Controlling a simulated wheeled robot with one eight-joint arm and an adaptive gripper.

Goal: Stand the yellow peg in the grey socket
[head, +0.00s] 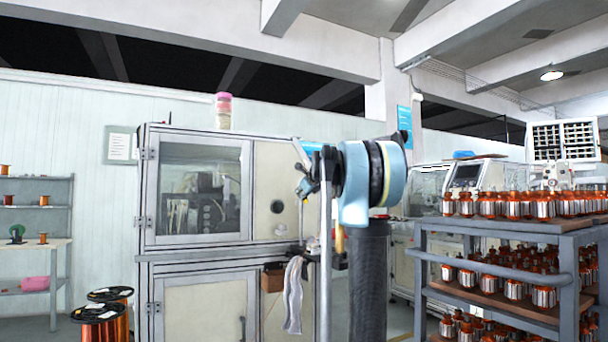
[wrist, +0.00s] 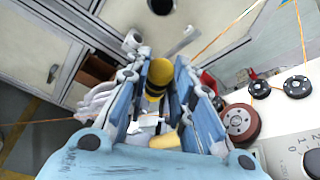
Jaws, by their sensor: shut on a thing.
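In the wrist view, my gripper (wrist: 162,80) has its two blue fingers on either side of a yellow peg (wrist: 160,72). The fingers are shut on the peg near their tips. A dark band crosses below its yellow upper part, and the finger parts hide some of it. In the head view, a narrow yellow piece (head: 339,243) shows below my wrist, beside the dark arm link; my gripper's fingers are mostly hidden there. I cannot surely pick out the grey socket in either view.
A cream cabinet machine (head: 200,230) stands behind. A shelf rack (head: 480,237) with copper-coloured parts stands right.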

